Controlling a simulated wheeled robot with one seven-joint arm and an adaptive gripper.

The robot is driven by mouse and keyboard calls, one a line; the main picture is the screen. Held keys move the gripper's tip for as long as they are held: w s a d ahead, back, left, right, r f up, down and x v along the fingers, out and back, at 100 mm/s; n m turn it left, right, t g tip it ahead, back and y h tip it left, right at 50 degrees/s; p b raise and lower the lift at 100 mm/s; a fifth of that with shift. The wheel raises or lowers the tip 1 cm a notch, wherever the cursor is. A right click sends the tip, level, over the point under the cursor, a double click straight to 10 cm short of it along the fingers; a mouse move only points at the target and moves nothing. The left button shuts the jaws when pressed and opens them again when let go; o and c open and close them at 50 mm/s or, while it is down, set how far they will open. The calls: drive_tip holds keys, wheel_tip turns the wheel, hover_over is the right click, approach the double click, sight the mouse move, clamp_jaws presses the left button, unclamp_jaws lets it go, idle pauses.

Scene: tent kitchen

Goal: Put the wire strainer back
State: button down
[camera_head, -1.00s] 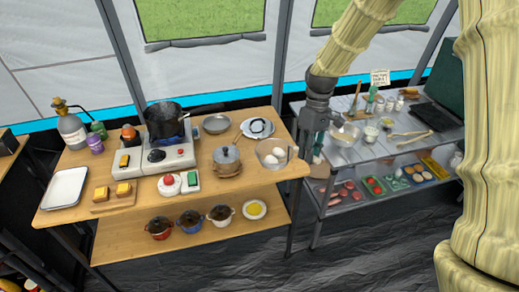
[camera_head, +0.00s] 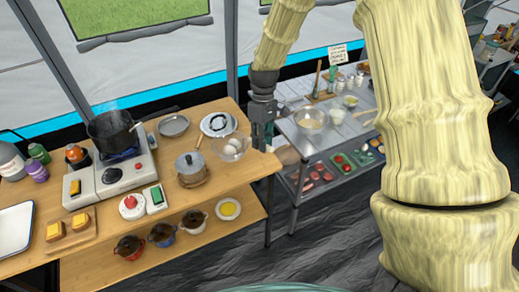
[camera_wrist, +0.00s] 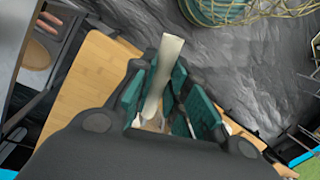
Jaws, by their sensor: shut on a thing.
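My gripper (camera_head: 262,140) is at the right end of the wooden table, just right of a see-through bowl-like vessel (camera_head: 230,147) holding white eggs. In the wrist view, its teal fingers (camera_wrist: 170,105) are shut on a pale, slim handle (camera_wrist: 172,62). One end of the handle sticks out past the fingers; the other is hidden between them and by the gripper body. No mesh shows clearly, so I cannot tell from its look whether this is the wire strainer's handle. I also cannot tell whether the see-through vessel is glass or wire.
The wooden table (camera_head: 100,232) holds a stove with a black pot (camera_head: 112,130), a lidded grey pot (camera_head: 190,168), a shallow pan (camera_head: 173,125) and a plate (camera_head: 218,124). A metal shelf unit (camera_head: 345,135) with bowls and food stands to the right. A floor gap separates them.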

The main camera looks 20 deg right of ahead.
drive_tip(key=shift+p+x, duration=0.3)
drive_tip(key=shift+x, duration=0.45)
drive_tip(key=shift+d+f+p, duration=0.1)
drive_tip(key=shift+f+p, duration=0.3)
drive_tip(key=shift+f, duration=1.05)
drive_tip(key=c, duration=1.4)
unclamp_jaws()
drive_tip(key=shift+f, duration=0.1)
drive_tip(key=shift+b+v, duration=2.05)
drive_tip(key=shift+v, duration=4.05)
drive_tip(key=shift+w, duration=0.1)
